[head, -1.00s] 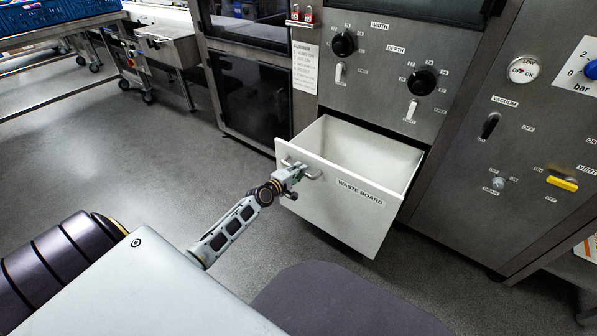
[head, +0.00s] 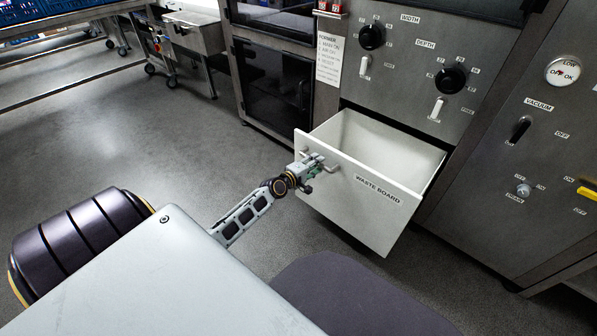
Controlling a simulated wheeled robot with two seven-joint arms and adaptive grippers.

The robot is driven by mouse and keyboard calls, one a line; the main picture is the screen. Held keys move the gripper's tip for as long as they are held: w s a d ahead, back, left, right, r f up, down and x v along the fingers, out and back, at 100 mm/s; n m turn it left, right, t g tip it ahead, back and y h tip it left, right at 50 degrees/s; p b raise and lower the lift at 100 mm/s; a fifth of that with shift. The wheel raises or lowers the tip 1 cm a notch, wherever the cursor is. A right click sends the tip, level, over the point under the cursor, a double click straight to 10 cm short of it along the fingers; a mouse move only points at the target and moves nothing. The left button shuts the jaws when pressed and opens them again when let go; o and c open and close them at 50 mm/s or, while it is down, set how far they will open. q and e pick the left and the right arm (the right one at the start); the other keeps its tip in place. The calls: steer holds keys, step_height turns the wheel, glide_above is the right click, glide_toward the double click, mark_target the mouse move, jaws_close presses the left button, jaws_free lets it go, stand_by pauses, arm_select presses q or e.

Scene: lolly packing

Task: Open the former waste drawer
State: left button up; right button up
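The waste drawer (head: 368,222), a white box labelled "WASTE BOARD", stands well out from the grey former machine. Its inside shows from above and the part in view looks empty. A bar handle sits on the left part of its front panel. My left gripper (head: 315,168) is at this handle, against the front panel. The fingers are small and partly hidden around the bar, so their closing is hard to make out. My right gripper is not in view.
The machine front (head: 412,75) above the drawer carries black knobs and white levers. A panel with a gauge (head: 562,71) and a vacuum switch stands to the right. Open grey floor (head: 130,140) lies to the left. A steel cart (head: 195,35) stands at the back left.

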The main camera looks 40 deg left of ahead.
arm_select(q)
steer(key=v, duration=1)
steer(key=shift+s, duration=0.3)
steer(key=shift+a, duration=0.1)
stand_by(0.7)
